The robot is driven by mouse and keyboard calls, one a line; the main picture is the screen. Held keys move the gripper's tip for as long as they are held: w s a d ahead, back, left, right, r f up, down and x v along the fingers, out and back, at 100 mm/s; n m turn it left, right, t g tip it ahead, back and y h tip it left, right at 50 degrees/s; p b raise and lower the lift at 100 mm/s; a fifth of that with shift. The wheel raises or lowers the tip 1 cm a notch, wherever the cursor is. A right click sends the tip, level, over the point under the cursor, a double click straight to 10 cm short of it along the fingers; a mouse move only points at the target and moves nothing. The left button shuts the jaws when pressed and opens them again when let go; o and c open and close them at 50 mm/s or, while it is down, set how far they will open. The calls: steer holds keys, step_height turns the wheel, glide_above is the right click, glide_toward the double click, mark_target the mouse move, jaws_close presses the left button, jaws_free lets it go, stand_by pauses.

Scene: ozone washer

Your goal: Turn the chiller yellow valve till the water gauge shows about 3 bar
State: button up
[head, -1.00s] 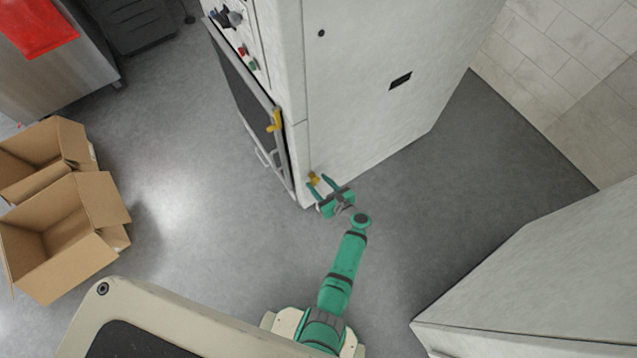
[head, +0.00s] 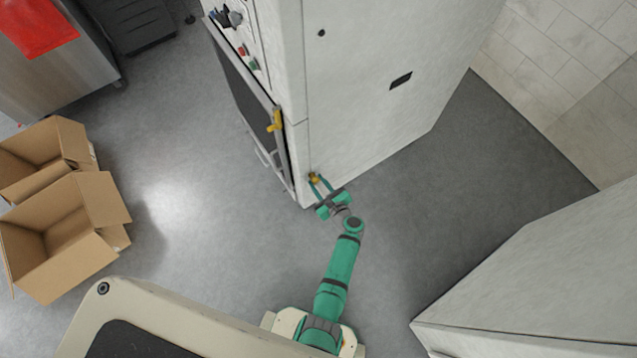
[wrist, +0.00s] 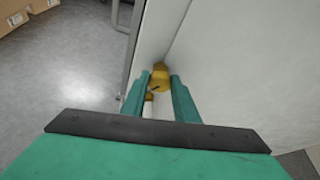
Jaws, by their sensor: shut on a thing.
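The yellow valve (head: 314,177) sits low on the side of the tall white chiller cabinet (head: 365,90), near its front corner. In the wrist view the valve (wrist: 159,76) shows between the tips of my two green fingers. My gripper (head: 319,182) is shut on the valve, one finger on each side of it; it also shows in the wrist view (wrist: 160,84). The fingers hide part of the valve in the head view. The water gauge cannot be made out in either view.
A yellow handle (head: 275,121) is on the cabinet's front door. Two open cardboard boxes (head: 75,235) stand on the floor at left. Another white cabinet (head: 560,275) is at lower right. The grey floor (head: 470,170) between the cabinets is clear.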

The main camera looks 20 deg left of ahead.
steer(key=shift+s+n+t, duration=0.1)
steer(key=shift+n+t, duration=0.3)
steer(key=shift+n, duration=0.3)
steer(key=o, duration=1.1)
steer(key=shift+c, duration=0.2)
steer(key=v, duration=1)
steer(key=shift+s+r, duration=0.25)
steer(key=shift+r, duration=0.05)
steer(key=shift+s+d, duration=0.1)
